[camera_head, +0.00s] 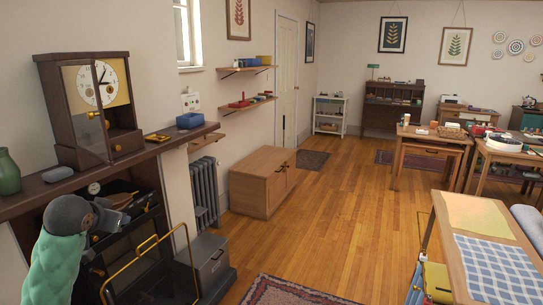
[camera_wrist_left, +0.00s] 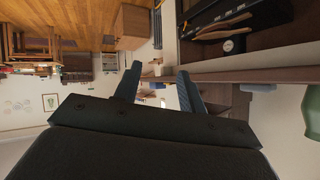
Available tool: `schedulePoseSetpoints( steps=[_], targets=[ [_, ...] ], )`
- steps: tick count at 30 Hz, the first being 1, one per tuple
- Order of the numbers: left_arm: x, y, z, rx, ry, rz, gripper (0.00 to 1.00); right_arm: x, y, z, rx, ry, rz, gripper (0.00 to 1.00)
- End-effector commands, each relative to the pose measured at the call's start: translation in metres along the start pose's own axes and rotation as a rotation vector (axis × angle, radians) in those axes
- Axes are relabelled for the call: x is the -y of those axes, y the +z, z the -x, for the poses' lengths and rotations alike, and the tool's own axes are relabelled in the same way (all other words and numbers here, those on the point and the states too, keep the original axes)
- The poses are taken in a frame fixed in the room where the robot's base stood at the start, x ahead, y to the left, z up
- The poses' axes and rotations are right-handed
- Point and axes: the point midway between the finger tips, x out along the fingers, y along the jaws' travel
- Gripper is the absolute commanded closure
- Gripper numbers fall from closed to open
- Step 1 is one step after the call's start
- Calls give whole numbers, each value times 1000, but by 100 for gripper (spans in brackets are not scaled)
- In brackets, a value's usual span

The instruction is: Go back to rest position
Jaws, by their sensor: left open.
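My left gripper (camera_head: 122,204) is at the lower left of the head view, at the end of my green-sleeved arm. It is in front of the fireplace, below the mantel shelf (camera_head: 50,190). In the left wrist view, which looks upside down, the two dark fingers of the left gripper (camera_wrist_left: 158,82) stand apart with nothing between them. My right gripper is in neither view.
A mantel clock (camera_head: 90,125) with a glass door, a green vase (camera_head: 8,173) and a blue box (camera_head: 190,120) stand on the shelf. A brass-framed fire screen (camera_head: 150,243) is below. A table (camera_head: 455,262) stands at the right. The wooden floor (camera_head: 340,220) between is clear.

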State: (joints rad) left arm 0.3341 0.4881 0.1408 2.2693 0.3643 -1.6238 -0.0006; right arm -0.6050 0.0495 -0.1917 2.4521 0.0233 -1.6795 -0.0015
Motion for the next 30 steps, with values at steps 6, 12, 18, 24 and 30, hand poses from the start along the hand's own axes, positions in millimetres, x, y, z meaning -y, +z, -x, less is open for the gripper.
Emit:
schedulePoseSetpoints(
  steps=[6, 12, 18, 24, 30],
  targets=[
    [-87, 95, -15, 136, 3, -39, 59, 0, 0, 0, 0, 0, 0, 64],
    [-156, 173, -9, 239, 38, -57, 59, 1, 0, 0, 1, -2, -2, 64],
    [-219, 246, 9, 335, 102, -59, 59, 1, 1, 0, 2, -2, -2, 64],
    [-280, 315, 37, 438, 198, -43, 59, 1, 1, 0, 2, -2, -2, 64],
    [-332, 384, 71, 558, 292, -15, 59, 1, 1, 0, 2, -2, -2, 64]
  ],
)
